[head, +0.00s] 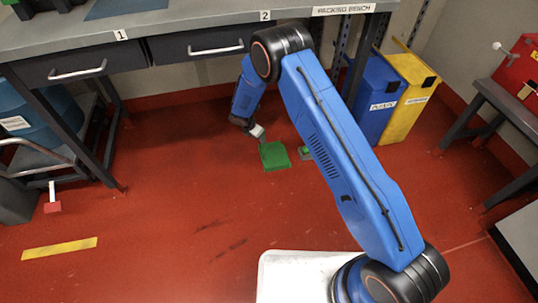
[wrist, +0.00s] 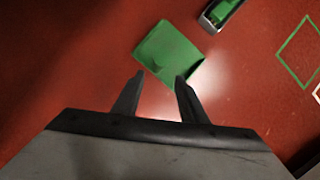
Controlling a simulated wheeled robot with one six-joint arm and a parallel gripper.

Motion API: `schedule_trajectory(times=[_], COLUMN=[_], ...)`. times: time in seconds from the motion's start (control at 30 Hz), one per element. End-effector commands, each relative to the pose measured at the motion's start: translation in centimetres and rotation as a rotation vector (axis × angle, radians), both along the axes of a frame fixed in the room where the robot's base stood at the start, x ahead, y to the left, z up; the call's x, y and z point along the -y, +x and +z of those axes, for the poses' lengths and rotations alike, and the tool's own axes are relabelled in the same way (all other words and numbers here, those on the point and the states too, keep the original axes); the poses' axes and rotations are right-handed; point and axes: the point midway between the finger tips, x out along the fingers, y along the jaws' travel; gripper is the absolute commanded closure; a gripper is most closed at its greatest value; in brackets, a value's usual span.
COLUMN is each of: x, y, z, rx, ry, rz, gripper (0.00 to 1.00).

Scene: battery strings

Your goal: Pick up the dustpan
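The green dustpan (head: 275,156) lies on the red floor under the bench. In the wrist view its pan (wrist: 168,52) lies just beyond my fingertips, with its near corner close to the right fingertip. My gripper (wrist: 160,78) is open, its two dark fingers apart with floor showing between them. In the head view my gripper (head: 257,131) is low, at the upper left edge of the dustpan. I cannot make out the dustpan's handle clearly, or whether the fingers touch the pan.
A small green item with a pale edge (wrist: 222,12) lies beside the dustpan, partly cut off. A green floor outline (wrist: 300,50) is to its right. Blue (head: 378,97) and yellow bins (head: 411,98) stand behind. The packing bench (head: 190,30) overhangs at the back. Open floor lies in front.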

Motion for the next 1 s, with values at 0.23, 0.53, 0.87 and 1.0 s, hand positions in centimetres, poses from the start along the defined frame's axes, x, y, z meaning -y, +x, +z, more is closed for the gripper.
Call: schedule_trajectory(times=[0.23, 0.53, 0.87, 1.0], x=[0.8, 1.2, 2.1, 2.1], y=[0.8, 1.7, 3.1, 3.1], z=[-2.6, -4.1, -7.4, -7.4], rx=[-0.001, -0.001, 0.000, 0.001], ry=[-0.001, -0.001, 0.000, 0.001], rz=[0.000, 0.000, -0.001, -0.001], gripper=[0.61, 0.61, 0.61, 0.61])
